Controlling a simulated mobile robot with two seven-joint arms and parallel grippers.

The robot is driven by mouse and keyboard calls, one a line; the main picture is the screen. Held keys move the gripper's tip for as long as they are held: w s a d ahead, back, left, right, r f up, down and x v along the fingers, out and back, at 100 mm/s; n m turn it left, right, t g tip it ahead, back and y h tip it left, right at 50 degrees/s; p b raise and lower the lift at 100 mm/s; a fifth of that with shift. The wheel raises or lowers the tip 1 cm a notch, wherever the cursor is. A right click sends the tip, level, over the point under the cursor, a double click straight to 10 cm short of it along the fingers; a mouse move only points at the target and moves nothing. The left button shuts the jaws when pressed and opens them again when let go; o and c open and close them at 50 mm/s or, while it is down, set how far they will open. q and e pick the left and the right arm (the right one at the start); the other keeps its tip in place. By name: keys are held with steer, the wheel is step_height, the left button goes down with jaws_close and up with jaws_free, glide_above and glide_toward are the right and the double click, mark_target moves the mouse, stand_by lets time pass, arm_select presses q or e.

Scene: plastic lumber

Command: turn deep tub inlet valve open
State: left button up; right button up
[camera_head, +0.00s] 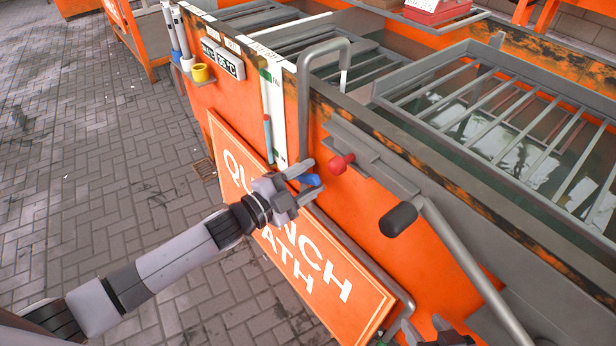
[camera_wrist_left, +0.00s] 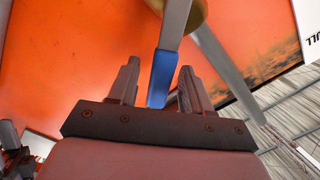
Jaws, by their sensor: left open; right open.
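A valve lever with a blue handle (camera_head: 311,180) sticks out from the orange side of the tub, below the bent grey pipe (camera_head: 303,95). In the left wrist view the blue handle (camera_wrist_left: 163,78) hangs from a metal stem in front of a brass-coloured round part (camera_wrist_left: 190,12). My left gripper (camera_head: 302,182) is open, with one finger on each side of the blue handle. Gaps show beside the handle in the wrist view, so the fingers are not closed on it. My right gripper (camera_head: 440,334) shows only partly at the bottom edge.
A dark-gripped grey lever (camera_head: 399,219) slants down further right. The QUENCH BATH sign (camera_head: 330,284) leans below my left gripper. Grey racks (camera_head: 470,100) cover the tub. The paved floor at left is clear.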

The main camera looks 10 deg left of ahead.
arm_select(q)
steer(key=p+v, duration=0.1)
steer(key=v, duration=0.6)
steer(key=shift+r, duration=0.1)
steer(key=shift+c, duration=0.3)
